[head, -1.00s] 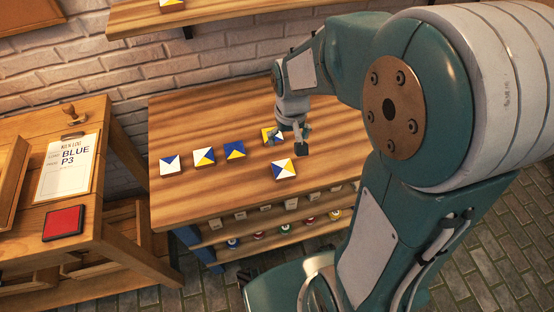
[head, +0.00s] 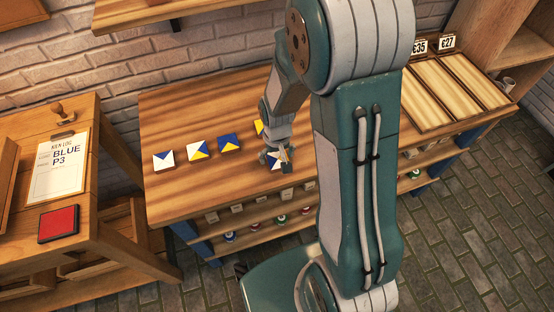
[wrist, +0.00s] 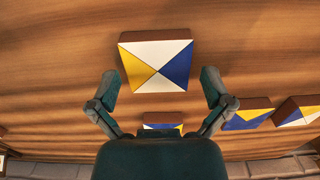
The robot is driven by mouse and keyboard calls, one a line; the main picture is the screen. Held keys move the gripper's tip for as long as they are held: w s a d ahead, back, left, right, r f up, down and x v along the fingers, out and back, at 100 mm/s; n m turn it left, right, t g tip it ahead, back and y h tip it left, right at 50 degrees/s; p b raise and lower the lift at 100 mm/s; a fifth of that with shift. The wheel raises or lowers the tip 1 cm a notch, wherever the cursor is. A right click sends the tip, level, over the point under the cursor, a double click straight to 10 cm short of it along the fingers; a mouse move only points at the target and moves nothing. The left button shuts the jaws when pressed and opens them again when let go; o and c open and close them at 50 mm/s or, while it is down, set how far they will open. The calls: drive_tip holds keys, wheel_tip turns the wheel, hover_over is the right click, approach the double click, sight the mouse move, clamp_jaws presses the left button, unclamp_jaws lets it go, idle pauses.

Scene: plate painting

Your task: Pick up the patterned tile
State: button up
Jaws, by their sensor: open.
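Several square patterned tiles with white, blue and yellow triangles lie on the wooden table. In the head view my gripper (head: 275,155) is over the nearest tile (head: 276,164) and hides part of it. In the wrist view my gripper (wrist: 160,84) is open and empty, its two fingers spread on either side. A white, yellow and blue tile (wrist: 156,62) lies flat ahead, centred between the fingertips and apart from them. Another tile (wrist: 162,127) is partly hidden behind my gripper's body. In the head view a tile (head: 258,127) behind my gripper is partly covered.
Three more tiles sit in a row to the left: one (head: 163,161), one (head: 201,150) and a mostly blue one (head: 229,143). A side table (head: 105,205) holds a clipboard (head: 58,166) and a red pad (head: 58,223). Wooden trays (head: 450,95) stand at right.

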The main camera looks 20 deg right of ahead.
drive_tip(key=shift+f, duration=0.45)
drive_tip(key=shift+d, duration=0.1)
drive_tip(key=shift+c, duration=0.3)
drive_tip(key=c, duration=0.9)
drive_tip(key=shift+c, duration=0.2)
drive_tip(key=shift+r, duration=0.15)
